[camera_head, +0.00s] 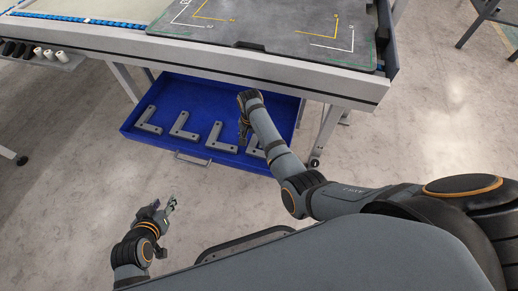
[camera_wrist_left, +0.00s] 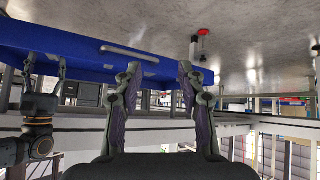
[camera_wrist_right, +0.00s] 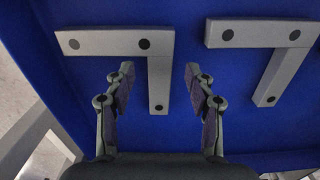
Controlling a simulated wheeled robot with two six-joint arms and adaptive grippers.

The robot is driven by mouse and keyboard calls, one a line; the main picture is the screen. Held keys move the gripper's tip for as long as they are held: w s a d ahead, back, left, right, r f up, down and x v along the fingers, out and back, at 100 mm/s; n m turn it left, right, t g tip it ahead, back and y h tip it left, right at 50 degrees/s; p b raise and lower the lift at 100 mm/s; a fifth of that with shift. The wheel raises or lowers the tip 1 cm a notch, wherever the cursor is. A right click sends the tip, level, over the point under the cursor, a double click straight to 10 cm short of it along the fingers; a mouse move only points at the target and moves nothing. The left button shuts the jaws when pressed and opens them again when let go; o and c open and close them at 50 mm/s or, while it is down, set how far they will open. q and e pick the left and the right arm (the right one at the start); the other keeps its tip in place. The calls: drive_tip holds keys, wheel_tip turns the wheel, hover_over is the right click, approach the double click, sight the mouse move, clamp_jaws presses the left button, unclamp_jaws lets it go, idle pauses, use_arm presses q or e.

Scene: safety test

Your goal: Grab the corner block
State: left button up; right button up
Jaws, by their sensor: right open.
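Several grey L-shaped corner blocks lie in a row in the blue drawer (camera_head: 130,126), including a left one (camera_head: 148,122) and a middle one (camera_head: 183,128). My right gripper (camera_head: 244,138) is over the drawer's right part and partly hides the rightmost block (camera_head: 254,149). In the right wrist view, my open right gripper (camera_wrist_right: 159,72) has a corner block (camera_wrist_right: 110,42) ahead of it, with one leg showing between its fingers. Contact cannot be told. A second block (camera_wrist_right: 265,36) lies to the right. My left gripper (camera_head: 171,204) is open and empty, in front of the drawer.
A workbench with a dark mat (camera_head: 275,35) stands above the drawer, its front edge close over the right arm. The drawer handle (camera_head: 192,158) sticks out at the front. Small rollers (camera_head: 45,53) sit on a ledge at left. The floor before the drawer is clear.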

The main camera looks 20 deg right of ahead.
drive_tip(key=shift+f+b, duration=0.5)
drive_tip(key=shift+f, duration=0.45)
use_arm(q)
drive_tip(key=w+r+t, duration=0.4)
drive_tip(key=w+r, duration=0.3)
drive_tip(key=r, duration=0.2)
drive_tip(key=shift+a+t, duration=0.3)
drive_tip(key=shift+t, duration=0.1)
use_arm(e)
clamp_jaws()
